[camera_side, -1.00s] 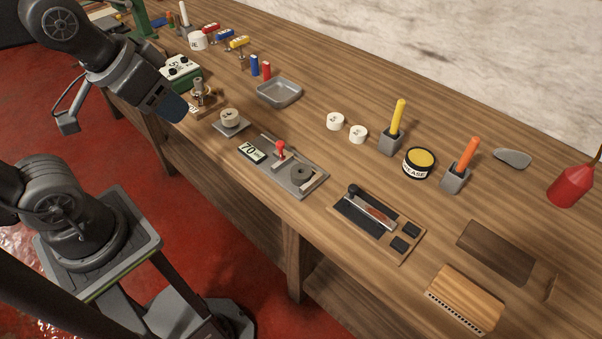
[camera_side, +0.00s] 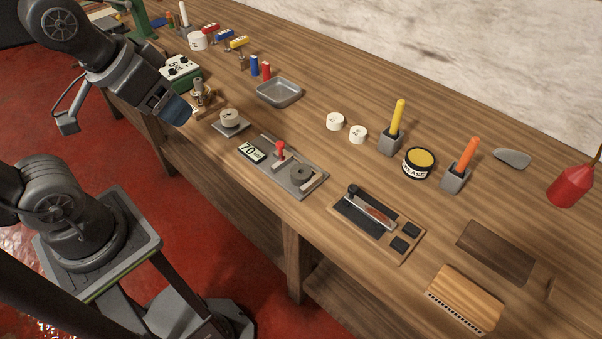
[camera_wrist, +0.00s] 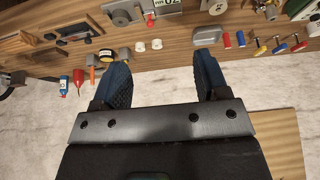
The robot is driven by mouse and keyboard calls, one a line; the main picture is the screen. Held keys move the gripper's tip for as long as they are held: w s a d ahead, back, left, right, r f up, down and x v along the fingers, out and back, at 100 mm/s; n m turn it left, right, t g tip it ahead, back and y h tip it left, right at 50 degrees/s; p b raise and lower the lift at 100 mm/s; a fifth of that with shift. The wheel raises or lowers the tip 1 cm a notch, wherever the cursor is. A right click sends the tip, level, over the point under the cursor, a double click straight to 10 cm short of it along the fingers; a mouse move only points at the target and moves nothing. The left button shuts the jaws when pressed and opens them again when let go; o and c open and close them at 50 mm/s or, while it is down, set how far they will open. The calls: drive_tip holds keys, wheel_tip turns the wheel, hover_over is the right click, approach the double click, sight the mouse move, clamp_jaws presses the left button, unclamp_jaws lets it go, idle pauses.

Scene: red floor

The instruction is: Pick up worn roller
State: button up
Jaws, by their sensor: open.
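A dark grey round roller-like piece (camera_side: 301,176) lies on a grey metal plate (camera_side: 298,190) beside a red knob; it looks most like the worn roller, but I cannot be sure. It also shows near the top of the wrist view (camera_wrist: 120,18). My gripper (camera_side: 177,108) is at the upper left, over the bench's front edge, well apart from that piece. In the wrist view my gripper's blue fingers (camera_wrist: 165,72) are spread wide with nothing between them.
A brass fitting on a wooden block (camera_side: 198,88) stands close to my gripper. Behind are a grey tray (camera_side: 279,93), two white rolls (camera_side: 335,121) and a grease tin (camera_side: 419,163). Bench between the tray and white rolls is clear.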

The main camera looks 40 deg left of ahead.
drive_tip(key=n+g, duration=0.6)
drive_tip(key=n, duration=1.2)
hover_over(302, 168)
drive_tip(key=f, duration=1.4)
drive_tip(key=shift+s+d+f, duration=0.3)
drive_tip(key=shift+s+f, duration=0.05)
drive_tip(key=shift+w+a+f, duration=0.1)
drive_tip(key=shift+f, duration=1.25)
drive_tip(key=shift+w+f, duration=0.1)
drive_tip(key=shift+f, duration=1.25)
drive_tip(key=shift+c, duration=0.2)
